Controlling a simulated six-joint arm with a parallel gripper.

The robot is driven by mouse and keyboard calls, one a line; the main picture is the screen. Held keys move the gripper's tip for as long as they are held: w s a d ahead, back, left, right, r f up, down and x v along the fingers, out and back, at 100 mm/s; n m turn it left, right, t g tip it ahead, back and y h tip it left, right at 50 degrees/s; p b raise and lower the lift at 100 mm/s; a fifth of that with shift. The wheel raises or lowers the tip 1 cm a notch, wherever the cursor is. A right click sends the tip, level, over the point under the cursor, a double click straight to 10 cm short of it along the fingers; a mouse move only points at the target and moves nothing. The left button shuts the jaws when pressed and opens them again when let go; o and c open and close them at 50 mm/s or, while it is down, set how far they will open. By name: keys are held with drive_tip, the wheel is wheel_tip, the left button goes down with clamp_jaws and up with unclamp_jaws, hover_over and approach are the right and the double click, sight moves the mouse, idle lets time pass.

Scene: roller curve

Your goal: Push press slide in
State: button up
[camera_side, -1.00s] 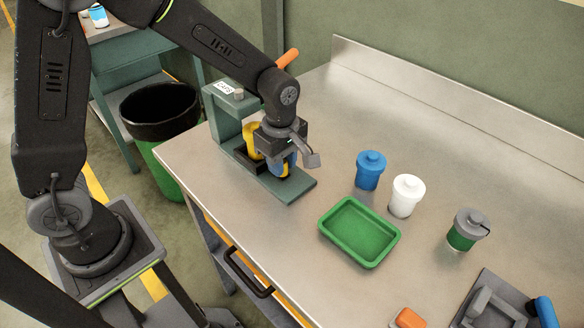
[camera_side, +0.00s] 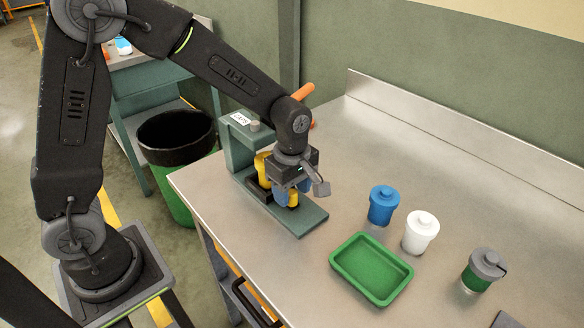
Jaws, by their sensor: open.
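The press (camera_side: 236,150) is a teal frame with an upright column, a small label and an orange handle (camera_side: 303,92) at its top. Its flat teal base (camera_side: 305,217) extends toward the front right on the bench. A dark slide block with yellow parts (camera_side: 262,165) sits on the base under the press head. My gripper (camera_side: 291,196) points down over the base, in front of the slide. Its jaws are open, close to a yellow part (camera_side: 293,199) and something blue between or beside the fingers. Whether it touches the slide is hidden.
A green tray (camera_side: 341,267) lies on the metal bench right of the press. The bench's back right is clear.

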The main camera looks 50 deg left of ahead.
wheel_tip(320, 180, up, 13)
idle(0.3)
drive_tip(key=d+f+y, duration=0.2)
drive_tip(key=d+y, duration=0.3)
drive_tip(key=shift+h, duration=0.3)
drive_tip(key=x, duration=1.3)
drive_tip(key=shift+a, duration=0.1)
clamp_jaws()
